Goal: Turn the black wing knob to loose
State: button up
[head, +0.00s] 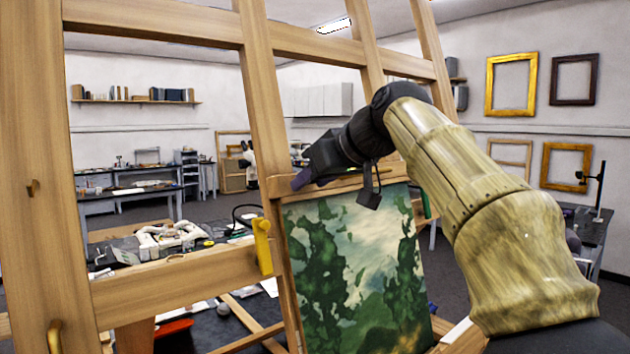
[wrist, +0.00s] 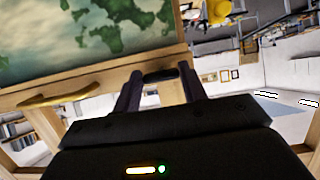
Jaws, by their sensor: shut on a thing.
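The black wing knob (wrist: 160,75) shows in the wrist view between the tips of my gripper's two fingers, against the pale wood of the easel. My gripper (head: 299,181) is shut on the knob, with one finger on each side of it. In the head view my gripper meets the easel's upright at the rail above the painting (head: 350,265), and the knob itself is hidden there. Its wing angle is hard to judge.
The wooden easel (head: 160,278) fills the left and middle. A yellow lever (head: 262,246) hangs on its lower rail. A curved brass-coloured handle (wrist: 60,98) is close to my gripper. A cluttered bench (head: 125,245) stands behind.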

dwell(0.3)
jog(key=o, duration=1)
jog(key=v, duration=1.7)
jog(key=shift+s+d, duration=0.1)
jog(key=shift+s, duration=0.1)
